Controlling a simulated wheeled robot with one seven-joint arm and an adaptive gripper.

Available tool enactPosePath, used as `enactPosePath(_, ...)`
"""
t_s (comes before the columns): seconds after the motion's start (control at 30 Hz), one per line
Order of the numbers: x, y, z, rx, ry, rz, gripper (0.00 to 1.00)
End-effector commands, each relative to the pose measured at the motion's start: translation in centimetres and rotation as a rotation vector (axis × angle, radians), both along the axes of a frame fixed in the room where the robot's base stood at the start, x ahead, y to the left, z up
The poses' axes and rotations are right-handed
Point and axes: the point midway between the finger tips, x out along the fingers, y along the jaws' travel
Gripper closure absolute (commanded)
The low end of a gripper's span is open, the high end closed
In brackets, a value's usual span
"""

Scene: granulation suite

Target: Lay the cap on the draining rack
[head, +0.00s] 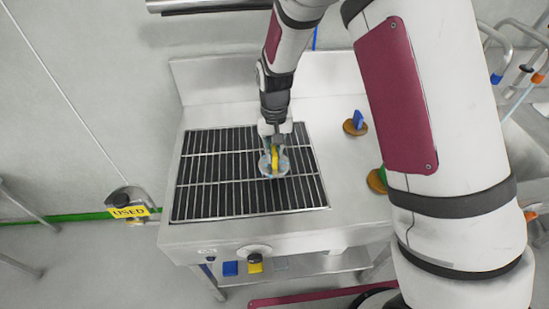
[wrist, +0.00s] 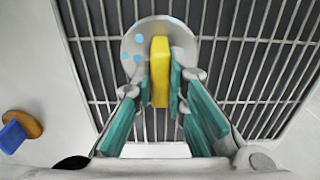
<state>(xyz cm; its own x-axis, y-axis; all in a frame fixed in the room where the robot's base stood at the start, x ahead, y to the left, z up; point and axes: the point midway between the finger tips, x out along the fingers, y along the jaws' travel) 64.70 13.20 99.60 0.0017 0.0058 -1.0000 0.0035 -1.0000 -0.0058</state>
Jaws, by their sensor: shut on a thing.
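The cap is a pale grey disc (wrist: 135,50) with light-blue spots and a yellow grip (wrist: 160,75) standing on it. In the head view its yellow grip (head: 275,160) shows under my gripper (head: 272,150). My gripper's teal-padded fingers (wrist: 161,95) are shut on the yellow grip from both sides. The draining rack (head: 215,195) is a dark grating with pale metal bars, set in a steel counter. The cap is over the rack's middle right part, disc roughly level. I cannot tell whether the disc touches the bars. Part of the disc is hidden behind the grip and fingers.
A brown disc with a blue grip (head: 355,124) lies on the counter (head: 335,175) right of the rack. Another brown disc (head: 376,181) with green on it is partly hidden by my arm. The rack's left and front parts are clear. A yellow "USED" sign (head: 129,212) hangs left.

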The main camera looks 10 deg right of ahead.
Motion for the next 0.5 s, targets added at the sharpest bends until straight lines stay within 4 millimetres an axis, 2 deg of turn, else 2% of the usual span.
enactPosePath(0.23,-0.1,-0.1,-2.8,-0.001,0.002,0.0,1.0)
enactPosePath(0.5,0.0,-0.1,-3.3,0.0,0.0,0.0,1.0)
